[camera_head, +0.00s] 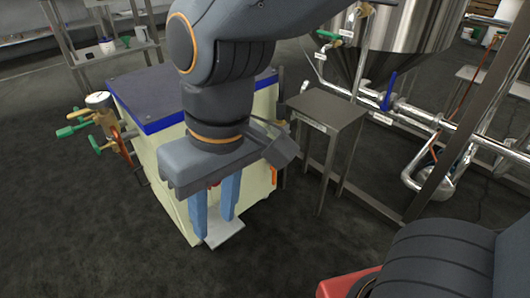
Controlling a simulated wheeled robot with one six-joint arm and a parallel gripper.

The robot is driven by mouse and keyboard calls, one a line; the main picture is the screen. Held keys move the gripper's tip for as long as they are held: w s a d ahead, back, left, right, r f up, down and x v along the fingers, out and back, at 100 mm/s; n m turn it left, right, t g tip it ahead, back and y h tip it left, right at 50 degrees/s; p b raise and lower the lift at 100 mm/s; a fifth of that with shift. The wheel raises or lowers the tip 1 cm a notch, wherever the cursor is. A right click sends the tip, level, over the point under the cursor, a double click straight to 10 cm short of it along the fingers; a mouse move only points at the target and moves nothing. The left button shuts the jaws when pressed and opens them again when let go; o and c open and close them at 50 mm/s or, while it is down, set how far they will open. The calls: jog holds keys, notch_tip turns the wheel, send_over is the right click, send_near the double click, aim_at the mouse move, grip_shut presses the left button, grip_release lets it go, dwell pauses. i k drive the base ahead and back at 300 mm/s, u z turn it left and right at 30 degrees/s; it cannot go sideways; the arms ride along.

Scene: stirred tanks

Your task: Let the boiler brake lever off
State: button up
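The boiler (255,125) is a cream cabinet with a dark top (130,88) and a blue rim, standing left of centre. My gripper (214,226) points down in front of its near side. Its two blue fingers are apart, with a gap between them. A light grey flat plate (226,236) shows low at the fingertips; I cannot tell whether it is the brake lever or whether the fingers touch it. A small red part shows between the fingers, under the palm. An orange strip (273,175) shows at the boiler's right edge. My arm hides much of the boiler.
A pressure gauge (98,100) and green-handled valves (73,130) stick out on the boiler's left. A small metal table (325,108) stands close on its right. A steel tank (400,30) with pipes and frame stands beyond. The dark floor at front left is clear.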

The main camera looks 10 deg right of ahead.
aim_at(274, 177)
jog(key=z, duration=1.45)
jog(key=i, duration=0.75)
jog(key=u, duration=1.95)
